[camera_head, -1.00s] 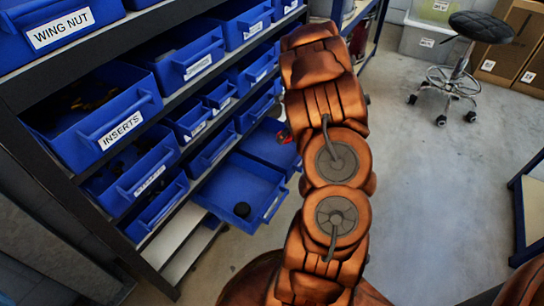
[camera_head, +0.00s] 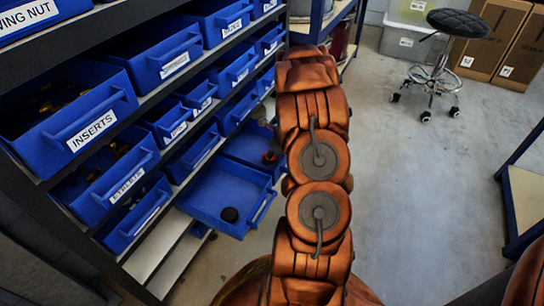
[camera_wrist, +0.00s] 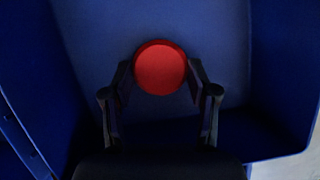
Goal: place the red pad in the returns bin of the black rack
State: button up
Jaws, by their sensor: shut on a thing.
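The red pad (camera_wrist: 160,67) is a round disc between the two dark fingers of my gripper (camera_wrist: 160,78) in the wrist view. My gripper is shut on it, with a blue bin floor behind and below. In the head view the red pad (camera_head: 269,157) shows small at the left edge of my arm, over the farther pulled-out blue bin (camera_head: 243,146) low on the black rack (camera_head: 150,101). My arm hides most of the gripper there. I cannot read a label on this bin or tell whether the pad touches its floor.
Labelled blue bins, one reading INSERTS (camera_head: 91,131), fill the shelves at left. A stool (camera_head: 435,65) and cardboard boxes stand at the back right. Open floor lies right of my arm.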

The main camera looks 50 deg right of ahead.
jog(key=shift+f, duration=0.15)
jog(key=o, duration=1.1)
jog(key=shift+o, duration=0.2)
